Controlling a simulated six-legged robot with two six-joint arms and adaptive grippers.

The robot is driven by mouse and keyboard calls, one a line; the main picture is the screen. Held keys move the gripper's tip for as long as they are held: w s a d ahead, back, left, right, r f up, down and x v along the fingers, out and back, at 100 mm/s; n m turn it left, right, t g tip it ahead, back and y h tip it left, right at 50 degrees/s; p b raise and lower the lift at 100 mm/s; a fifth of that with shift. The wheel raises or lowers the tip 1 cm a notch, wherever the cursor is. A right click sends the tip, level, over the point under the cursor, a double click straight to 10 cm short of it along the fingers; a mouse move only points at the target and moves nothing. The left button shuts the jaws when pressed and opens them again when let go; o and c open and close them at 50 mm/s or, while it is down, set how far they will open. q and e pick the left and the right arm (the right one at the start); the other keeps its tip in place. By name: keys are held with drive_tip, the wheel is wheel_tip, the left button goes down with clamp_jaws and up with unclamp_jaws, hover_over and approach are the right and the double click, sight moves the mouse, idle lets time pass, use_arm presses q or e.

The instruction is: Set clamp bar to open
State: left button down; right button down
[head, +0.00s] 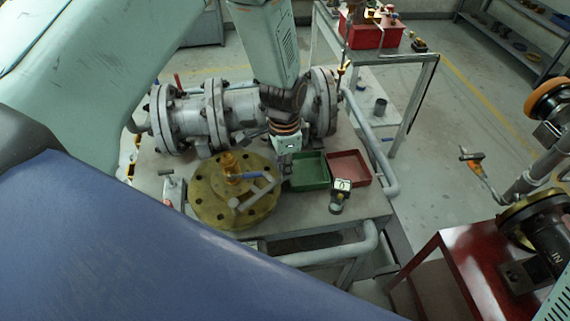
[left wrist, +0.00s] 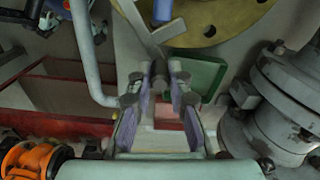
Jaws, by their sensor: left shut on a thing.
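The clamp bar (head: 256,192) is a grey bar lying across the round yellow flange (head: 207,207) on the workbench. An orange-brown fitting (head: 231,164) stands on the flange near it. My left gripper (head: 285,168) comes down from above at the bar's right end. In the left wrist view the grey bar (left wrist: 139,22) slants down to the fingertips of my left gripper (left wrist: 161,67). The fingers are closed in on its end, and the exact contact is small and partly hidden by them. My right gripper is in neither view.
A green tray (head: 305,184) and a red tray (head: 368,158) lie right of the flange, with a small gauge-like device (head: 341,190) in front. A large grey pipe valve (head: 185,115) lies behind. A red stand (head: 465,265) with pipework is at the right.

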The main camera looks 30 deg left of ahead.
use_arm(q)
drive_tip(key=c, duration=1.6)
unclamp_jaws()
drive_tip(key=shift+s+f, duration=0.1)
drive_tip(key=shift+c, duration=0.2)
drive_tip(key=o, duration=0.4)
wheel_tip(320, 180, up, 12)
drive_tip(key=shift+r, duration=0.1)
